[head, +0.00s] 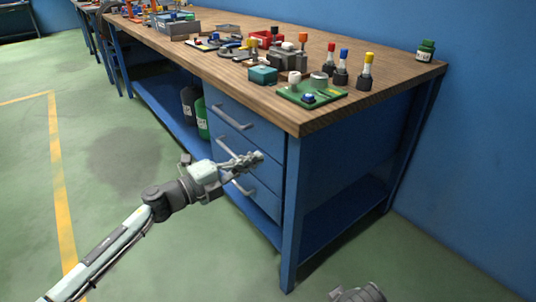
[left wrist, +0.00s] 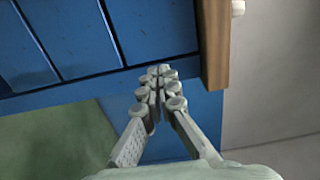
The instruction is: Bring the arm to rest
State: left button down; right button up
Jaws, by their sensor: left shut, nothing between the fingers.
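My left gripper (head: 256,158) is shut and empty in the head view. It is in front of the blue drawer unit under the workbench, and I cannot tell whether it touches a drawer. In the left wrist view its fingers (left wrist: 158,75) meet at the tips with nothing between them, with blue bench panels beyond. A grey rounded part of my own body (head: 358,294) shows at the bottom edge of the head view. My right gripper does not show clearly in either view.
The wooden workbench top (head: 330,105) carries several small parts, a green board (head: 312,95) and bottles near its right end. The drawer handles (head: 238,148) stick out close to the left gripper. Green floor is clear at left and in front.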

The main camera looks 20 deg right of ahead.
pick_arm(q)
jog(key=w+a+f+n+t+y, duration=0.15)
jog(key=a+n+t+y, duration=0.25)
jog(key=a+n+t, duration=0.7)
jog(key=s+a+f+n+g+y, duration=0.1)
jog(key=a+f+n+y, duration=0.45)
jog(key=a, duration=0.25)
jog(key=s+a+f+n+g+y, duration=0.1)
jog(key=a+f+n+y, duration=0.45)
jog(key=a, duration=0.35)
jog(key=s+a+f+n+g+y+p, duration=0.1)
jog(key=s+a+f+n+g+y, duration=0.35)
jog(key=s+a+f, duration=0.65)
jog(key=s+a+f+n+g, duration=0.2)
jog(key=s+a+f+g, duration=0.1)
jog(key=s, duration=0.6)
jog(key=s+a+f+n+g, duration=0.2)
jog(key=s+a+f+g, duration=0.1)
jog(key=s, duration=0.6)
jog(key=shift+s+n+h, duration=0.2)
jog(key=shift+n+h, duration=0.15)
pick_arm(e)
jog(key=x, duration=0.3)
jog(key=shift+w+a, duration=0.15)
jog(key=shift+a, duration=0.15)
